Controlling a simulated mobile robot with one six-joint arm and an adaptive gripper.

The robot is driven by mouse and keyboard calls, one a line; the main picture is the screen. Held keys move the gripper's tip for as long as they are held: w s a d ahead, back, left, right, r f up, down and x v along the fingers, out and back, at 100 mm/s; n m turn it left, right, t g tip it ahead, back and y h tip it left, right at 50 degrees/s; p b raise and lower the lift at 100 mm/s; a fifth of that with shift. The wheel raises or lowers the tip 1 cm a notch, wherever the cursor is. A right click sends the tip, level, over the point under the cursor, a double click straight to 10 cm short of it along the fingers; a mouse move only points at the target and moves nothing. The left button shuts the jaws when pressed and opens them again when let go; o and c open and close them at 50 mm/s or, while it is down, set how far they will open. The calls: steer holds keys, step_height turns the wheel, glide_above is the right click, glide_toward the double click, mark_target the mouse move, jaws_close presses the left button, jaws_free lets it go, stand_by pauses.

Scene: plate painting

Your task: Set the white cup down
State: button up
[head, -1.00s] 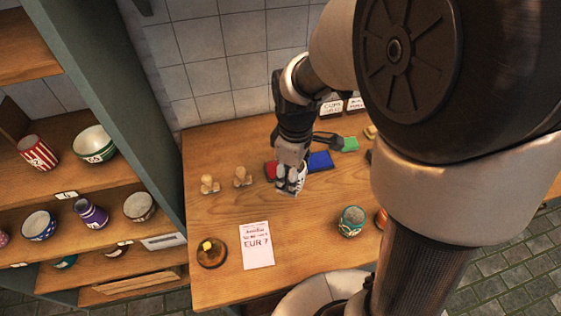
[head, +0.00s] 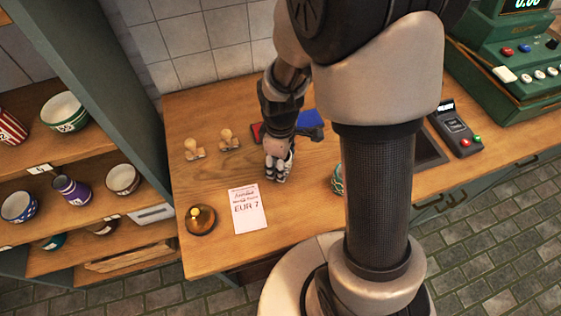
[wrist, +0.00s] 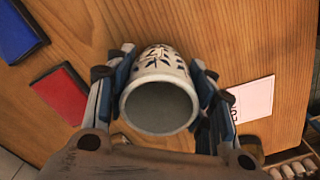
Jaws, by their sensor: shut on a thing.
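The white cup (wrist: 160,88) has a dark painted leaf pattern and a grey-white inside. In the wrist view its open mouth faces the camera. My gripper (wrist: 160,80) is shut on it, with one finger on each side of its wall. In the head view my gripper (head: 278,172) is low over the wooden counter (head: 220,178), and the cup is mostly hidden behind the fingers. I cannot tell whether the cup's base touches the counter.
Wooden stamps (head: 228,140) and a blue pad (head: 308,119) are behind. A teal patterned cup (head: 337,180) stands to the right, partly hidden by my arm.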

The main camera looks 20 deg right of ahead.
steer(key=shift+f, duration=0.1)
steer(key=o, duration=1.2)
